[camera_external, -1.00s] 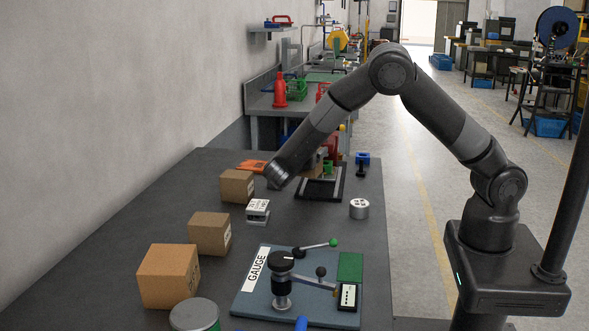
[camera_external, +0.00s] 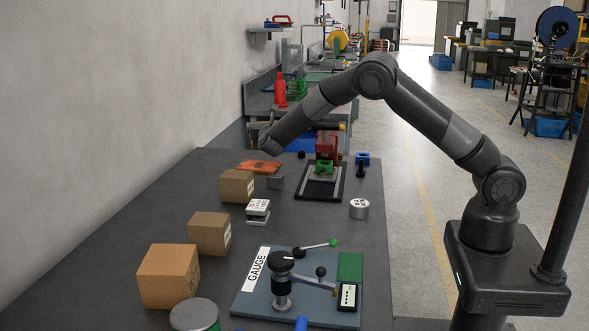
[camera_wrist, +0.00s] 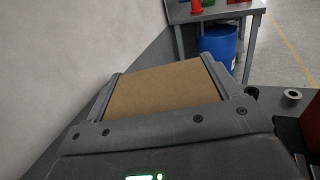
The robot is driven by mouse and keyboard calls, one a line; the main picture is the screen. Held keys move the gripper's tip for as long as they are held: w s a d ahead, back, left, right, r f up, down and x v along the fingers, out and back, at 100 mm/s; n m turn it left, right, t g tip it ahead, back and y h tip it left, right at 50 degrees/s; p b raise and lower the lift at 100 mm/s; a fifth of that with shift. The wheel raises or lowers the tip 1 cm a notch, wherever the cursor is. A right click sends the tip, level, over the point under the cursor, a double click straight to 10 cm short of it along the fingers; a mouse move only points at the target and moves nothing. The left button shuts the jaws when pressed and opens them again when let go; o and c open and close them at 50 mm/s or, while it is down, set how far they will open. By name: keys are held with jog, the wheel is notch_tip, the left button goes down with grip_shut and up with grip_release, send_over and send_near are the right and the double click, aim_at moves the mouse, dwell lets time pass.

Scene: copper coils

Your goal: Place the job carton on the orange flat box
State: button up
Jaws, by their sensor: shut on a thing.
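My gripper (camera_wrist: 162,68) is shut on a brown cardboard carton (camera_wrist: 163,92), which sits between its two fingers in the wrist view. In the external view my arm's end is over the far left of the table, above and beyond the orange flat box (camera_external: 259,167). The held carton is hidden there behind my arm. The orange flat box lies on the dark table near its far left edge. It is not seen in the wrist view.
Brown cartons (camera_external: 237,186), (camera_external: 209,234) and (camera_external: 168,276) line the table's left side. A red and green device on a black base (camera_external: 307,190) stands to the right. The wall (camera_wrist: 60,60) is close on the left.

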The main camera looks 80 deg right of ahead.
notch_tip(320, 180, down, 8)
jog(key=shift+f, duration=0.1)
jog(key=shift+f, duration=0.15)
jog(key=o, duration=1)
jog(key=shift+o, duration=0.2)
jog(key=v, duration=0.3)
jog(key=shift+a+r, duration=0.2)
jog(key=shift+r, duration=0.05)
notch_tip(320, 180, up, 7)
jog(key=shift+d+f, duration=0.15)
jog(key=shift+d, duration=0.05)
